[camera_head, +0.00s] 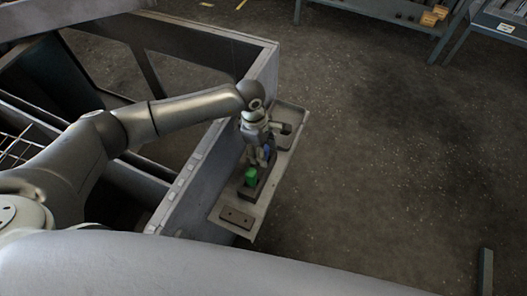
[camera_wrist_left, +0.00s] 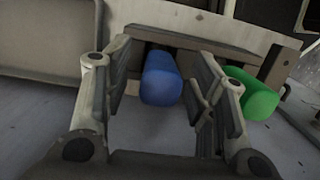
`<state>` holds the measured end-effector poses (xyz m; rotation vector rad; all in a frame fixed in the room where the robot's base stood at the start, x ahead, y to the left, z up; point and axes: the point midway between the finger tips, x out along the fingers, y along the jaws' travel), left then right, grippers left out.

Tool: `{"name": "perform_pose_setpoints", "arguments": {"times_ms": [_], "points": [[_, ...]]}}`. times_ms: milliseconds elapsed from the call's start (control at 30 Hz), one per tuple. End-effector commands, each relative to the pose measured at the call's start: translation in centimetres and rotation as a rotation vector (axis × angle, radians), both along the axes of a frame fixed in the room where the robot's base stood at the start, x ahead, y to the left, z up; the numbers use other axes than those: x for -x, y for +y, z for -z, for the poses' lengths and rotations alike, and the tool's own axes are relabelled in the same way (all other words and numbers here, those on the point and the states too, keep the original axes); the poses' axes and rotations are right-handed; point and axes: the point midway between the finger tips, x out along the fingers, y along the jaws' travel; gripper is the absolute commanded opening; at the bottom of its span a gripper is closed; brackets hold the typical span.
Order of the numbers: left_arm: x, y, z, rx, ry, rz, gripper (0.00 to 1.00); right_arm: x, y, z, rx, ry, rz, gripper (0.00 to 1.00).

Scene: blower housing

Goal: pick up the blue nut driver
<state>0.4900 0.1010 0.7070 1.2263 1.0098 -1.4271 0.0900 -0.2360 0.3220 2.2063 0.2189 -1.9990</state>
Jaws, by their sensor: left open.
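The blue nut driver (camera_wrist_left: 161,79) shows its blue handle in the left wrist view, between the two fingers of my left gripper (camera_wrist_left: 165,100). The fingers are apart, one on each side of the handle. The handle sits in a brown holder (camera_wrist_left: 205,42), and the rest of the tool is hidden. In the head view, a little of the blue handle (camera_head: 266,150) shows beside my left gripper (camera_head: 262,157), which is above the tray. A green handle (camera_wrist_left: 250,94) stands in the same holder, just right of my right-hand finger; it also shows in the head view (camera_head: 251,177). My right gripper is not in view.
The narrow grey tray (camera_head: 238,228) runs along the housing wall (camera_head: 200,165). A dark block with holes (camera_head: 237,217) lies at its near end, and a shallow bin (camera_head: 288,121) at its far end. Open floor lies to the right.

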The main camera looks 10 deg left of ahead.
Motion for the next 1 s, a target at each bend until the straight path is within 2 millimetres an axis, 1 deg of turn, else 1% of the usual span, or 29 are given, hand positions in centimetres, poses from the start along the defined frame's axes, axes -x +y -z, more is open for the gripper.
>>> {"name": "perform_pose_setpoints", "arguments": {"times_ms": [100,333,733,1000], "points": [[0.05,-0.17,0.94,0.000,0.000,0.000,0.52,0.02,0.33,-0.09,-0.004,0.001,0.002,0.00],[0.02,-0.17,1.10,0.000,-0.001,0.000,0.52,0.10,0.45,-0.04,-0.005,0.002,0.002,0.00],[0.00,-0.15,1.05,0.000,-0.001,0.000,0.00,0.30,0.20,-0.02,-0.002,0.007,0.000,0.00],[-0.06,-0.16,0.78,0.001,-0.003,0.000,0.00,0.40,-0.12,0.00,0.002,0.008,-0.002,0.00]]}}
